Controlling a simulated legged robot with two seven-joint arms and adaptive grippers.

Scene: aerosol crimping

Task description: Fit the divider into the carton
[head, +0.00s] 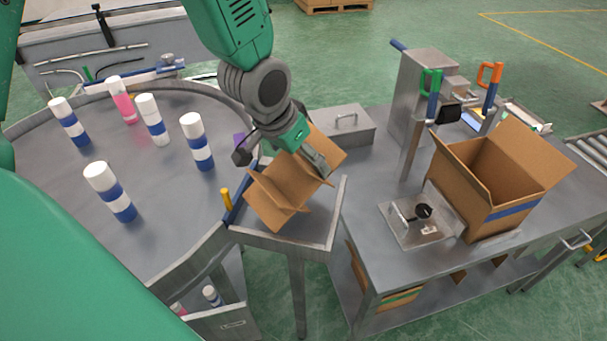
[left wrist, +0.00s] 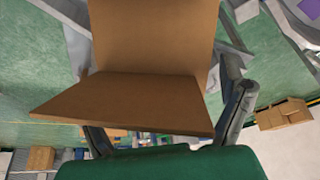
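The divider (head: 277,203), crossed brown cardboard panels, is tilted over a small metal stand beside the round table. My left gripper (head: 308,158) reaches down from above with its fingers on the divider's upper part and is shut on it. In the left wrist view the divider's panels (left wrist: 150,45) fill the middle between the two fingers (left wrist: 165,125). I cannot tell whether the divider touches the stand. The open carton (head: 478,192), brown with a blue stripe, stands upright with flaps spread on the workbench at the right. My right gripper is not in view.
The small stand (head: 320,232) has raised edges. Several white-capped cans (head: 197,145) stand on the round table (head: 150,200). On the workbench (head: 375,250), a metal fixture (head: 410,225) and a press column with handles (head: 428,90) are near the carton. A metal box (head: 345,125) lies behind the divider.

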